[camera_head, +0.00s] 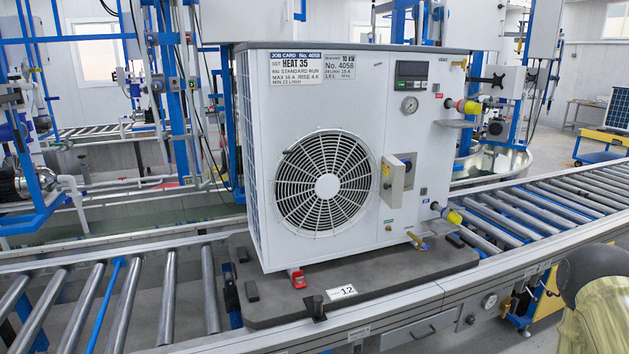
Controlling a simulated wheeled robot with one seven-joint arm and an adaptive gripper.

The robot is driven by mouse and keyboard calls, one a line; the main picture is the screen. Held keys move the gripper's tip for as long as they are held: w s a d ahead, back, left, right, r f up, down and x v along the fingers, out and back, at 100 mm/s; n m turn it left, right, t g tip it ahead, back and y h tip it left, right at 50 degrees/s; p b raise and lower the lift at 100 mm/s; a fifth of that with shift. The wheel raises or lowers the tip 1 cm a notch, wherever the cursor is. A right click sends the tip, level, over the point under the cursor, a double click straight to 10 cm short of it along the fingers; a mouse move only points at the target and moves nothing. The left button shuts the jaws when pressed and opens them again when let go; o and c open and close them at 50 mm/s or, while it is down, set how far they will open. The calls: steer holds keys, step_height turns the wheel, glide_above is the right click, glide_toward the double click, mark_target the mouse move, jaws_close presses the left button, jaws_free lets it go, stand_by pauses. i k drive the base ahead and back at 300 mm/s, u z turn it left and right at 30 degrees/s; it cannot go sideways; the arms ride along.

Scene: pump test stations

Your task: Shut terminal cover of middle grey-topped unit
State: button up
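A white unit with a grey top (350,46) and a large round fan grille (323,182) stands upright on a dark pallet (400,287) on the roller line. A small terminal box (398,180) sits on its front, right of the fan. A light panel stands out from the box toward me, with a small brass-coloured part on its face and a dark part beside it. The panel looks swung out from the front, but I cannot tell its exact angle. My gripper is not in view.
Rollers (540,215) run clear to the right. Blue-framed stations (170,90) stand behind.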

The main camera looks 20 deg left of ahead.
mark_target(392, 170)
steer(key=u, duration=0.5)
steer(key=i, duration=1.3)
steer(key=z, duration=0.35)
